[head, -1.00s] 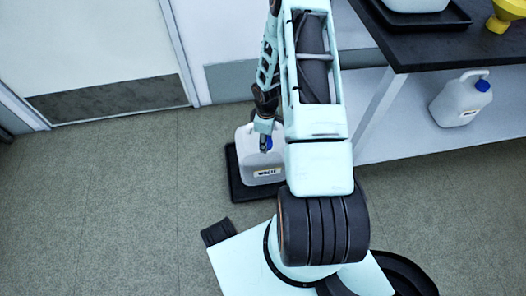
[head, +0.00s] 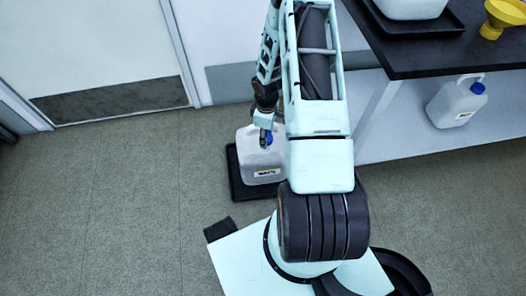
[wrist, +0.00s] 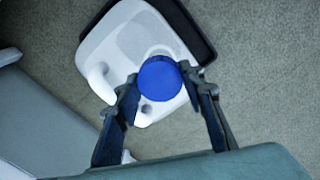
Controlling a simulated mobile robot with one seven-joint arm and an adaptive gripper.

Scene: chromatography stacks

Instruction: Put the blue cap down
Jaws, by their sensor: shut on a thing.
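The blue cap (wrist: 160,78) is between my gripper's fingertips (wrist: 160,80), which are shut on it. In the wrist view it appears over the white jug (wrist: 108,52); I cannot tell whether it touches the jug. In the head view, a little of the cap's blue (head: 269,138) shows beside my gripper (head: 265,138). The labelled white jug (head: 262,158) stands upright on a black tray (head: 236,180) on the floor. My arm hides part of the jug and tray.
A dark-topped bench (head: 425,52) stands at the right, with a black tray and a yellow funnel (head: 504,17) on top. Another white jug (head: 455,104) with a blue cap is on its lower shelf. The floor (head: 110,190) at left is clear.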

